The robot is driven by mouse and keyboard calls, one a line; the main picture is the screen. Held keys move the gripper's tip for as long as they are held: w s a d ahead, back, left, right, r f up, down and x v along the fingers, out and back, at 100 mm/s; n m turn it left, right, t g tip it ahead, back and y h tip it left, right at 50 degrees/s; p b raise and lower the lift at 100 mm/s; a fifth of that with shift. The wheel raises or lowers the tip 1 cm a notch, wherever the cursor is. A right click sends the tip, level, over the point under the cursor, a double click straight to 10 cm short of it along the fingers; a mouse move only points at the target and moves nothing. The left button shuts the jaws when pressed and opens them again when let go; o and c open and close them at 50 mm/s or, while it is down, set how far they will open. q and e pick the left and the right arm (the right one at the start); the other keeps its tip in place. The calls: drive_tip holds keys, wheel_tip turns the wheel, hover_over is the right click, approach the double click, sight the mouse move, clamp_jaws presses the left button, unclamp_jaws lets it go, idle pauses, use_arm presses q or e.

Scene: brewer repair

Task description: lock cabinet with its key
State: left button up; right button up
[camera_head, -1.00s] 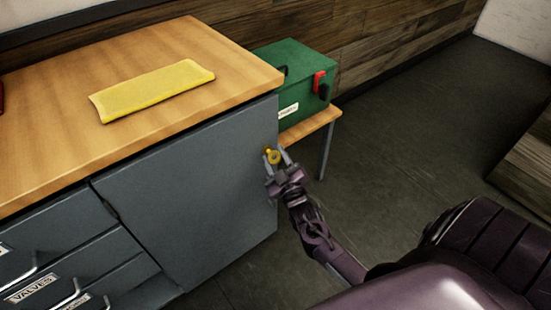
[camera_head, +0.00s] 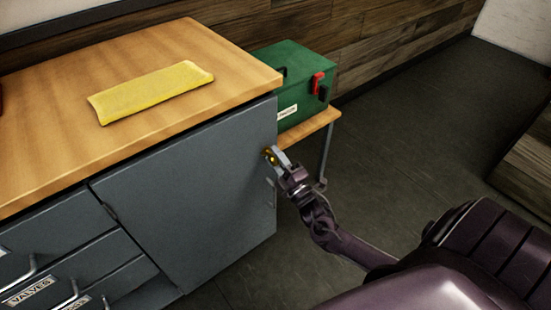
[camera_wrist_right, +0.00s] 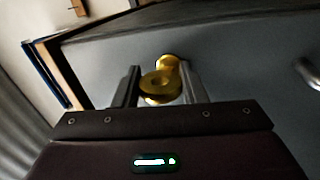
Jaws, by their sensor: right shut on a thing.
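The grey cabinet (camera_head: 190,205) stands under a wooden worktop, its door flush with the front. A brass key (camera_wrist_right: 160,86) with a round, holed head is between the fingers of my right gripper (camera_wrist_right: 163,84), which is shut on it. Behind the key a brass lock (camera_wrist_right: 168,62) shows on the grey door. The key looks in line with the lock; how deep it sits is hidden by its head. In the head view my right gripper (camera_head: 275,158) is at the door's upper right corner, covering most of the key. My left gripper is out of view.
A yellow cloth (camera_head: 152,91) lies on the worktop (camera_head: 60,130). Drawers with handles (camera_head: 70,262) are at the left. The floor at right is open.

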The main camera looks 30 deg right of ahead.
drive_tip(key=shift+n+y, duration=0.4)
drive_tip(key=shift+n, duration=0.7)
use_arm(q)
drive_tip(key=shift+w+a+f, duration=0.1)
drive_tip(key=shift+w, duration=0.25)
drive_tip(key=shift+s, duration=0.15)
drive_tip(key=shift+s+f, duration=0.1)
use_arm(e)
drive_tip(key=o, duration=0.7)
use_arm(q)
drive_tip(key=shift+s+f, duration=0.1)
use_arm(e)
drive_tip(key=v, duration=0.7)
drive_tip(key=shift+s+f, duration=0.15)
drive_tip(key=shift+s, duration=0.25)
